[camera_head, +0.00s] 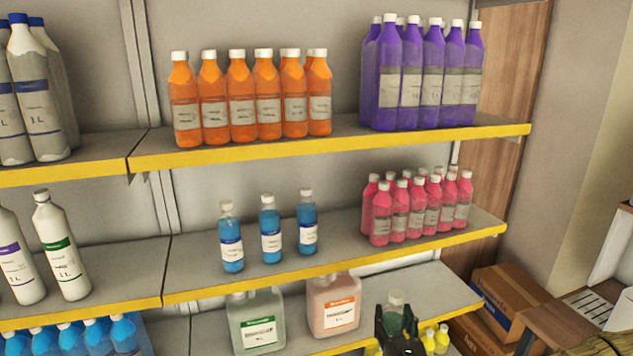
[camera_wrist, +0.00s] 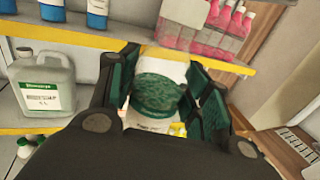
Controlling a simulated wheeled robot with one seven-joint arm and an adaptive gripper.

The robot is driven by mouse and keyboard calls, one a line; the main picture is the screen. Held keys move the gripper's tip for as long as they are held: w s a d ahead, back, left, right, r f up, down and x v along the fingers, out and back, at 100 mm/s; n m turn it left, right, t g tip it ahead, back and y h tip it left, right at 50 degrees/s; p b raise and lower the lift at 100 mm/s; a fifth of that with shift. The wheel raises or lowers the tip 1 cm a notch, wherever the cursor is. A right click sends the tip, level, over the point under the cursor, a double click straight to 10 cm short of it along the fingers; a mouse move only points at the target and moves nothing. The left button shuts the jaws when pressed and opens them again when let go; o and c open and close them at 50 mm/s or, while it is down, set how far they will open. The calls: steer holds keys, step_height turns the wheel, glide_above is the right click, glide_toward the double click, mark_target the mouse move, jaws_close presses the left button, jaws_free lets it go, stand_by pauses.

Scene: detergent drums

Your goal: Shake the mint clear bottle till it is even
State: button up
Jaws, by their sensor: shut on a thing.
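The mint clear bottle (camera_wrist: 158,92) is between the two dark green-lined fingers of my gripper (camera_wrist: 164,74) in the wrist view. My gripper is shut on it. A mottled dark green band shows across the bottle, with a paler part beyond it and a white label edge at the near side. In the head view the bottle (camera_head: 396,302) shows its pale cap and greenish upper body above my gripper (camera_head: 400,328), in front of the lowest visible shelf. Its lower part is hidden by the gripper there.
A large green-labelled jug (camera_head: 257,318) and an orange-labelled jug (camera_head: 333,300) stand left of my gripper. Small yellow bottles (camera_head: 441,338) are close on its right. Blue bottles (camera_head: 269,230) and pink bottles (camera_head: 418,208) fill the shelf above. Cardboard boxes (camera_head: 508,292) lie at right.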

mark_target(396, 312)
step_height(396, 312, up, 3)
steer(key=shift+r, duration=0.15)
steer(key=shift+s+f, duration=0.15)
steer(key=shift+f, duration=0.15)
step_height(396, 312, down, 6)
steer(key=shift+f, duration=0.2)
steer(key=shift+w+f, duration=0.15)
steer(key=shift+w, duration=0.1)
steer(key=r, duration=0.7)
steer(key=shift+s+r, duration=0.3)
steer(key=f, duration=0.7)
steer(key=shift+w+f, duration=0.2)
steer(key=shift+w, duration=0.15)
steer(key=r, duration=0.7)
steer(key=shift+s+a+r, duration=0.1)
steer(key=shift+s+r, duration=0.05)
steer(key=shift+s, duration=0.2)
steer(key=f, duration=0.7)
steer(key=shift+w+f, duration=0.2)
steer(key=shift+f, duration=0.05)
steer(key=shift+w+f, duration=0.1)
steer(key=shift+w, duration=0.05)
steer(key=shift+s+r, duration=0.25)
steer(key=shift+s, duration=0.05)
steer(key=shift+w+f, duration=0.1)
steer(key=shift+w, duration=0.05)
